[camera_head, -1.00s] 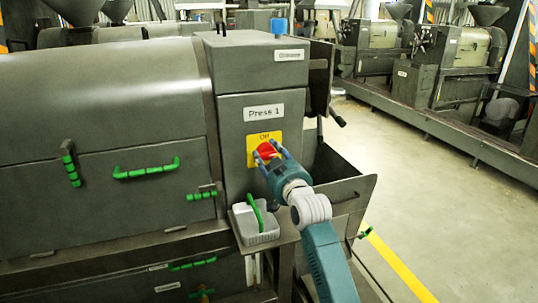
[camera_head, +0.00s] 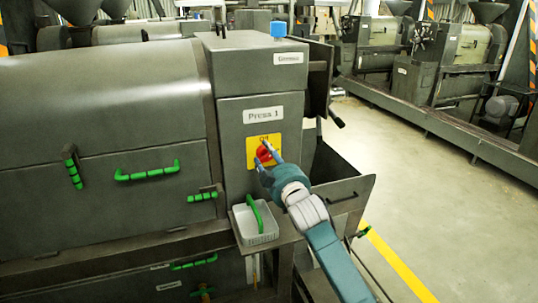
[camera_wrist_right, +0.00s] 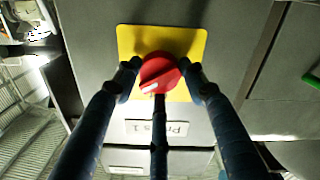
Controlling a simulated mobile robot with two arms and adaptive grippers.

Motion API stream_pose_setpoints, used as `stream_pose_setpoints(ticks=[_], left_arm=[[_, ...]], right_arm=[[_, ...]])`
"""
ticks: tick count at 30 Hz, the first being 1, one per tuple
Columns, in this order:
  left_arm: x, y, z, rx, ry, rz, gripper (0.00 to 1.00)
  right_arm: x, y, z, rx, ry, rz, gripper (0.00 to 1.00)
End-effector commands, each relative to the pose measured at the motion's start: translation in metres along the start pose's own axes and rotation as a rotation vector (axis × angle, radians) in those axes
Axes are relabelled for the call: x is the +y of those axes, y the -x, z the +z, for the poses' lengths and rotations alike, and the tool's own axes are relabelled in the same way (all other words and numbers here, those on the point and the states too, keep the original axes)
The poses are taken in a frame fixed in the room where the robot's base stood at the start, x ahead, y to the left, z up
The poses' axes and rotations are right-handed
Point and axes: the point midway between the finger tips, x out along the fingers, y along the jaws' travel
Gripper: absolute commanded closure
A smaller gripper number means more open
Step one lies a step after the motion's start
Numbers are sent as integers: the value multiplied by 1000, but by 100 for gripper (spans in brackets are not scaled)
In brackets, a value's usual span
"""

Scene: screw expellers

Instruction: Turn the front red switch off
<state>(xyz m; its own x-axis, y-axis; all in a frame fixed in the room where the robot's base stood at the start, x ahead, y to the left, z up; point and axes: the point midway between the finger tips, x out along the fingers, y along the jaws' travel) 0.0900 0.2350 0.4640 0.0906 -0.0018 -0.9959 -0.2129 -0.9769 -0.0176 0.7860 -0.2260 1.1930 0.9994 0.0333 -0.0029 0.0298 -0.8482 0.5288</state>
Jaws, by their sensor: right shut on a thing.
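The red switch (camera_head: 264,154) is a round knob on a yellow plate (camera_head: 253,160) marked with a short word, on the front of the machine labelled "Press 1" (camera_head: 263,115). My right gripper (camera_head: 264,153) reaches it from the lower right, its fingers around the knob. In the right wrist view the red knob (camera_wrist_right: 158,74) sits between the fingertips of the right gripper (camera_wrist_right: 159,72), with a white mark on its face. The fingers hide part of the knob and plate. My left gripper is not in view.
A light tray (camera_head: 262,238) with a green handle (camera_head: 257,214) stands on a ledge below the switch. Green handles (camera_head: 147,170) stick out of the machine's front. An open dark hopper (camera_head: 345,187) is right of the arm. The floor (camera_head: 440,190) further right is clear.

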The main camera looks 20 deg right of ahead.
Motion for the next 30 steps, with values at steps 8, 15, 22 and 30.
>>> stream_pose_setpoints(ticks=[8,15,22,30], left_arm=[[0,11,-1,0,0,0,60],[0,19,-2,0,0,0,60],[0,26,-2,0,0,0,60],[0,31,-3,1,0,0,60]], right_arm=[[1,0,-8,14,266,3,84],[0,0,-8,15,495,5,84],[-2,0,-7,14,701,4,85],[-5,0,-6,14,891,3,85]])
